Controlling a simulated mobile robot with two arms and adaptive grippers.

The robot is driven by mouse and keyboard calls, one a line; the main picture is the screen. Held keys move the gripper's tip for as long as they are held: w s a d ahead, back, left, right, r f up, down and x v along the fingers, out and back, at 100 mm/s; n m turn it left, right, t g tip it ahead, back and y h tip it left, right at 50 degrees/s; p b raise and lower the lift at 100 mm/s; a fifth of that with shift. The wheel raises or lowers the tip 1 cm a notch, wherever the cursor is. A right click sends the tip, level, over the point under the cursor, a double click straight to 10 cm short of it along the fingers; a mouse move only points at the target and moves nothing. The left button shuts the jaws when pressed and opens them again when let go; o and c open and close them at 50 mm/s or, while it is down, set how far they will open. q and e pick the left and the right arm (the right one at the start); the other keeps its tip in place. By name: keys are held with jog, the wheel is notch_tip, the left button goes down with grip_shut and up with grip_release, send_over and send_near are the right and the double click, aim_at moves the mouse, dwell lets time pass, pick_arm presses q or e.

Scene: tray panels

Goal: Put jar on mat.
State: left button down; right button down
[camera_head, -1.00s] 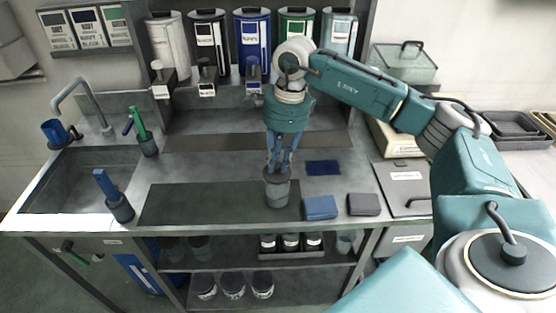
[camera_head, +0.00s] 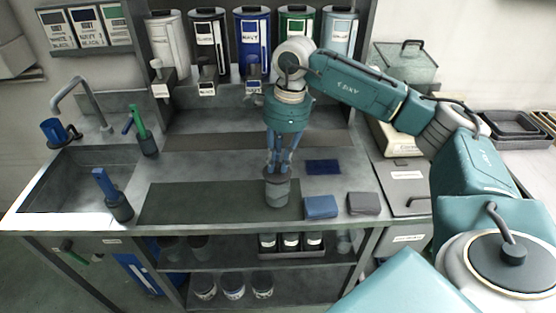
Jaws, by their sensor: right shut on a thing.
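A grey jar (camera_head: 277,193) with a dark rim stands upright in view at the right end of the long dark mat (camera_head: 200,204) on the counter. Whether its base touches the mat is hard to tell from this angle. My right gripper (camera_head: 279,170) points straight down from above and is shut on the jar at its top. The fingers partly cover the jar's upper part. My left gripper is out of view.
A small navy cloth (camera_head: 323,167) lies right of the jar; a folded blue cloth (camera_head: 320,207) and a grey one (camera_head: 362,204) lie at the front edge. A sink (camera_head: 75,185) and a brush holder (camera_head: 119,208) are left. Several dispensers line the back.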

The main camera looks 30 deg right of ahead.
jog(key=c, duration=1.6)
grip_release()
jog(key=shift+o, duration=0.7)
jog(key=o, duration=0.4)
jog(key=shift+r+p, duration=2.35)
jog(key=shift+r, duration=1.2)
